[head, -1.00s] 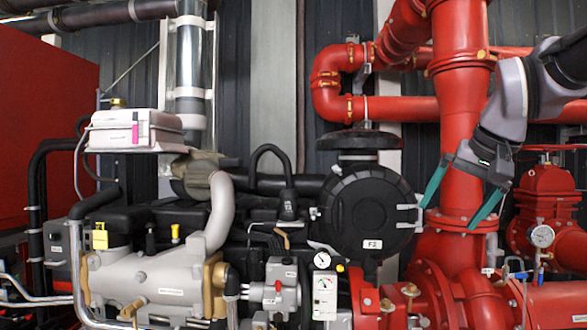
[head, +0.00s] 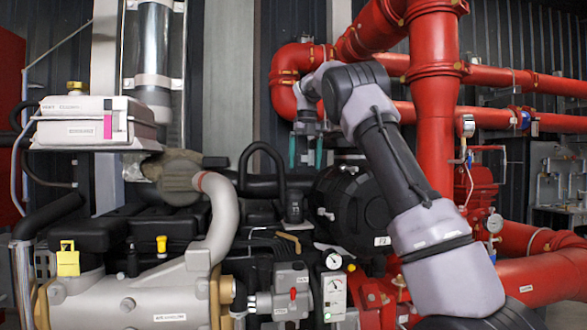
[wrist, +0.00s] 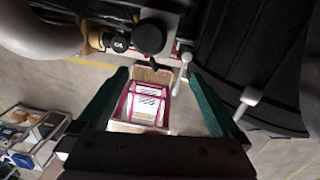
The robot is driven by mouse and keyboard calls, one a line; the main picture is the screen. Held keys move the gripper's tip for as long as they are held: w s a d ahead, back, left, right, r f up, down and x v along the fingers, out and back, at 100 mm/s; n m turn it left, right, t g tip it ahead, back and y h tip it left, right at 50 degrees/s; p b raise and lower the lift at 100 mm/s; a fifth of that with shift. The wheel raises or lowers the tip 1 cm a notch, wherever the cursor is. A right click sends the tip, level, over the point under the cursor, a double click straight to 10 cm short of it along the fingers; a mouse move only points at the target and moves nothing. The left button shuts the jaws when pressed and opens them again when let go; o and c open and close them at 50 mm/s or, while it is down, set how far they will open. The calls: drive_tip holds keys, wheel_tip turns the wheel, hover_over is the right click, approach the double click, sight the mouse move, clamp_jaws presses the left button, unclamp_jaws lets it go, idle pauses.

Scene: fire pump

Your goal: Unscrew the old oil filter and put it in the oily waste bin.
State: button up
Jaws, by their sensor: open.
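My gripper (head: 305,152) hangs fingers-down behind the engine in the head view, between the black hose loop and the round black housing. Its two teal fingers are apart, with nothing between them. In the wrist view my gripper (wrist: 156,78) looks down past engine parts to the floor. A dark round part (wrist: 150,37) shows just beyond the fingertips; I cannot tell whether it is the old oil filter. No oily waste bin can be made out in either view.
The engine (head: 150,285) fills the lower left. The round black housing (head: 350,215) and red pipes (head: 432,130) stand right of my gripper. In the wrist view, a pink-edged box (wrist: 160,113) lies below and a rack (wrist: 35,130) stands lower left.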

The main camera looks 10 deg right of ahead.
sight(294, 199)
drive_tip(key=w+a+f+m, duration=0.2)
drive_tip(key=shift+w+a+m, duration=0.25)
drive_tip(key=shift+a+m, duration=0.05)
drive_tip(key=shift+w+a+f+m+h, duration=0.2)
drive_tip(key=shift+a+f+m+h, duration=0.1)
drive_tip(key=shift+a+f, duration=0.05)
drive_tip(key=shift+d+f, duration=0.1)
drive_tip(key=shift+f, duration=4.3)
drive_tip(key=shift+f, duration=0.2)
drive_tip(key=shift+f, duration=0.7)
clamp_jaws()
